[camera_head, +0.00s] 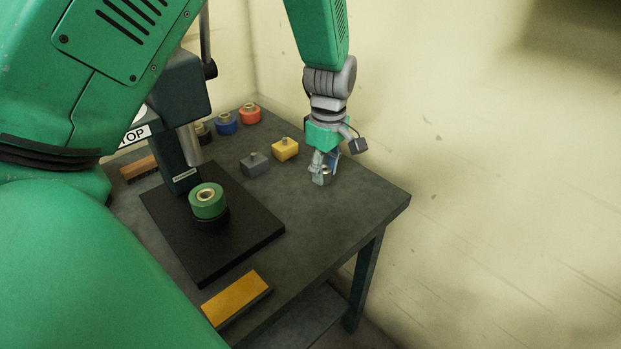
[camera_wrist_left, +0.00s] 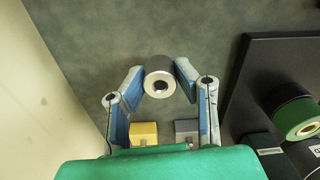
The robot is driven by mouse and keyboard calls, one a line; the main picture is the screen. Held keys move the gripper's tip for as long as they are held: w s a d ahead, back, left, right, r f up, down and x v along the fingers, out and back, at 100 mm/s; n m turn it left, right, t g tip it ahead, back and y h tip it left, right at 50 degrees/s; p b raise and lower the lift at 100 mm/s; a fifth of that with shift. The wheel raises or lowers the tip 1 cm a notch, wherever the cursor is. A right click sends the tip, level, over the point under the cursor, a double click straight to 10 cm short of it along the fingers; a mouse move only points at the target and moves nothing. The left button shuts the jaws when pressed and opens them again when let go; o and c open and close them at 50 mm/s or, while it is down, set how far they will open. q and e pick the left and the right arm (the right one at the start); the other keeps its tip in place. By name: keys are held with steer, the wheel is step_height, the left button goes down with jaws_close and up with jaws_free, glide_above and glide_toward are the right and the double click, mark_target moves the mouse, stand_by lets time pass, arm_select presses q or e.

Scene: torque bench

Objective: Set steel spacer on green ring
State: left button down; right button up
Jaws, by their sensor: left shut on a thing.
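My left gripper (camera_head: 322,174) is near the right end of the bench. It is shut on the steel spacer, a short grey cylinder with a centre hole that sits between the two fingers in the left wrist view (camera_wrist_left: 160,86). Whether the spacer touches the bench top is hard to tell. The green ring (camera_head: 207,206) sits on a black round base on the dark plate, left of the gripper. It also shows at the right of the left wrist view (camera_wrist_left: 300,122). My right gripper is not in view.
A yellow block (camera_head: 285,148) and a grey block (camera_head: 255,164) with pegs stand left of the gripper. Red (camera_head: 250,114) and blue (camera_head: 226,124) pieces are behind. The press column (camera_head: 178,155) rises beside the ring. A yellow-topped pad (camera_head: 236,297) lies in front.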

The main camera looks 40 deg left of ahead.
arm_select(q)
steer(key=w+a+r+n, duration=0.3)
steer(key=a+r+n, duration=0.1)
steer(key=a+n, duration=0.4)
steer(key=n, duration=0.2)
glide_above(309, 182)
step_height(309, 182, down, 6)
steer(key=shift+d+r+b, duration=0.1)
steer(key=shift+d+b, duration=0.05)
steer(key=shift+b, duration=0.15)
steer(key=shift+f+b, duration=0.3)
steer(key=shift+f, duration=2.05)
steer(key=shift+r, duration=0.1)
steer(key=c, duration=1.2)
jaws_free()
step_height(309, 182, up, 12)
steer(key=shift+r+p, duration=0.1)
steer(key=shift+p, duration=0.85)
